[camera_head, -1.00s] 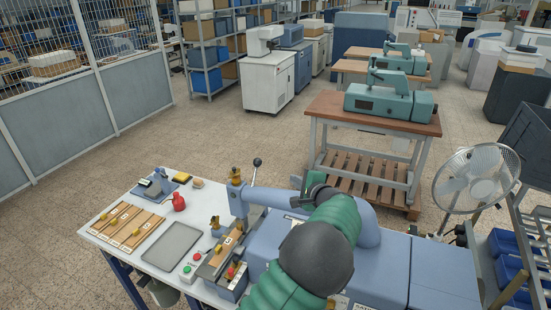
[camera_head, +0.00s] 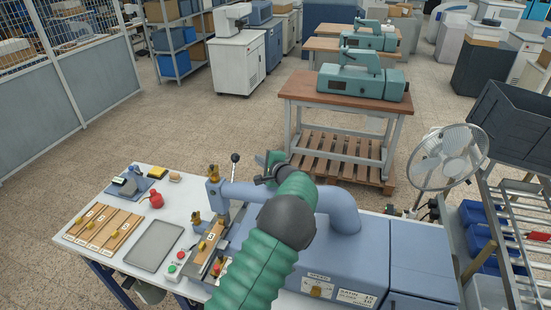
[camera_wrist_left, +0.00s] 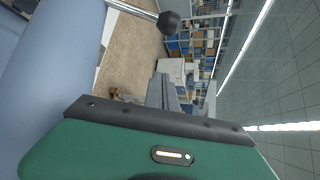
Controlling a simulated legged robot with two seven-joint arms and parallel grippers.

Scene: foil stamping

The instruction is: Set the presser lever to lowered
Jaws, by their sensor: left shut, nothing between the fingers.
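The presser lever is a thin metal rod with a black ball knob (camera_head: 235,157). It stands nearly upright behind the blue arm of the stamping press (camera_head: 340,208). The knob and rod also show at the top of the left wrist view (camera_wrist_left: 168,21). My left gripper (camera_head: 262,180) is just right of the lever, above the press arm, and apart from the knob. Its dark fingers (camera_wrist_left: 168,92) are together with nothing between them. The lower part of the lever is hidden behind the press. My right gripper is out of view.
A fan (camera_head: 447,157) stands at the right. A wooden bench (camera_head: 345,93) stands behind the press.

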